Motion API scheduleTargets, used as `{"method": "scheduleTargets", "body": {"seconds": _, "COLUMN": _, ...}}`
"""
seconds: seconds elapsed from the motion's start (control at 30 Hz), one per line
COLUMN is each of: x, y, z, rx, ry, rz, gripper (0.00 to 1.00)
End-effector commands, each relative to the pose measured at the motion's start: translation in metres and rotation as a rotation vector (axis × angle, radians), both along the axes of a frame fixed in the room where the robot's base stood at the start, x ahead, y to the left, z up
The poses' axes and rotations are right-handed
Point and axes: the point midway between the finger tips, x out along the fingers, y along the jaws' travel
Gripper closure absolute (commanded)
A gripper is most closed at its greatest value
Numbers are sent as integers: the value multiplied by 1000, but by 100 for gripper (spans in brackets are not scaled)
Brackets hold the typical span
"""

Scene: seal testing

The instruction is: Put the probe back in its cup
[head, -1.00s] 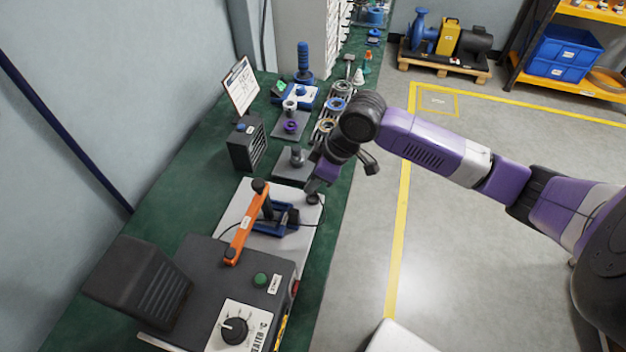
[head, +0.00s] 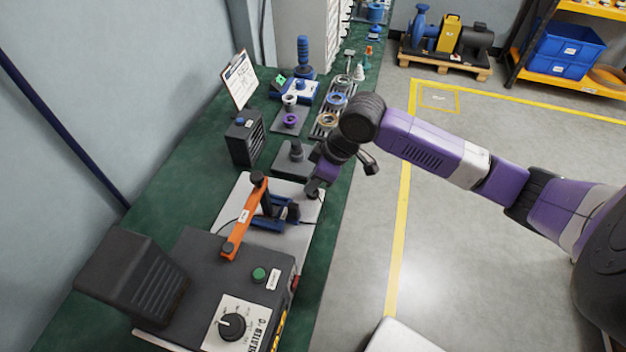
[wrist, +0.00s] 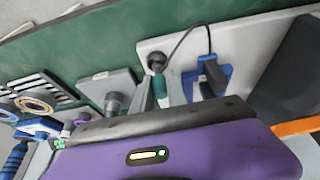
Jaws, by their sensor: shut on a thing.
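My gripper (wrist: 160,92) is shut on the probe, whose teal handle (wrist: 163,84) shows between the two grey fingers in the wrist view. A dark round cup (wrist: 156,60) stands on the white board (wrist: 185,43) right at the probe's far end. I cannot tell whether the tip is inside it or just above it. A thin black cable (wrist: 190,32) loops from beside the cup to a blue fixture (wrist: 215,72). In the head view my gripper (head: 314,188) is low over the board's right edge and hides most of the probe and cup.
An orange lever (head: 244,218) rises beside the blue fixture. A dark heater box (head: 205,255) with a dial is in front. A grey block with a post (head: 296,160) stands just behind my gripper. The floor right of the green bench is open.

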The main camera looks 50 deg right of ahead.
Motion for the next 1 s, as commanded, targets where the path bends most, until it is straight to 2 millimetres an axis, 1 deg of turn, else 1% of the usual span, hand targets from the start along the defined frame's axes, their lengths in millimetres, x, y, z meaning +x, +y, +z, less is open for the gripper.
{"method": "scheduleTargets", "body": {"seconds": 0.7, "x": 0, "y": 0, "z": -11, "rx": 0, "ry": 0, "rz": 0, "gripper": 100}}
{"method": "scheduleTargets", "body": {"seconds": 1.0, "x": 0, "y": 0, "z": -12, "rx": 0, "ry": 0, "rz": 0, "gripper": 100}}
